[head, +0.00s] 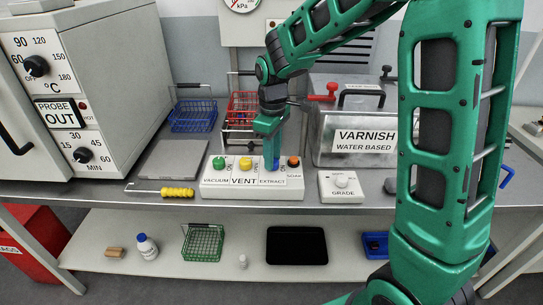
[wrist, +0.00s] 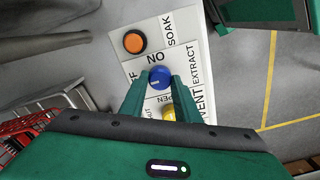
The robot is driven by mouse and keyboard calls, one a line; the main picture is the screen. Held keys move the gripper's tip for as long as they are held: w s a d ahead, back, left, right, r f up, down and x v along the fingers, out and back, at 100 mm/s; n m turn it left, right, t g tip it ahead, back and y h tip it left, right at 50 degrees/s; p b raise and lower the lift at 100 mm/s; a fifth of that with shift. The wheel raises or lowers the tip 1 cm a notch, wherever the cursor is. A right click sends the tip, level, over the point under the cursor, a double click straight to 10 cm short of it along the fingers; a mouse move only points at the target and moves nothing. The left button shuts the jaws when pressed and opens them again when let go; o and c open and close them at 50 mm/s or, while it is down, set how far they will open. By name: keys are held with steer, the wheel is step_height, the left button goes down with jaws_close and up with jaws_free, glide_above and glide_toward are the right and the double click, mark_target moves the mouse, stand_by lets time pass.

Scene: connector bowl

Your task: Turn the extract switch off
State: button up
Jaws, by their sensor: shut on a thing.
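The extract switch is a round blue knob on a white control panel, which shows in the head view (head: 225,190). In the wrist view the knob (wrist: 159,77) sits between the two green fingertips of my gripper (wrist: 160,84), which is shut on it. The knob has a short pale mark towards its left side. An ON label lies just above it and an OFF label to its left, partly hidden by a finger. In the head view my gripper (head: 271,150) points straight down at the panel and largely hides the knob.
Green (head: 218,162), yellow (head: 245,163) and orange (head: 293,161) knobs share the panel. A varnish tank (head: 350,140) stands behind to the right. A grade dial box (head: 341,186) is beside the panel. A yellow-handled tool (head: 177,192) lies at the bench's front edge.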

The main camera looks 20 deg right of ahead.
steer(key=shift+w+r, duration=0.1)
steer(key=o, duration=1)
steer(key=shift+o, duration=0.2)
step_height(320, 180, up, 11)
steer(key=shift+f, duration=0.2)
steer(key=shift+d, duration=0.1)
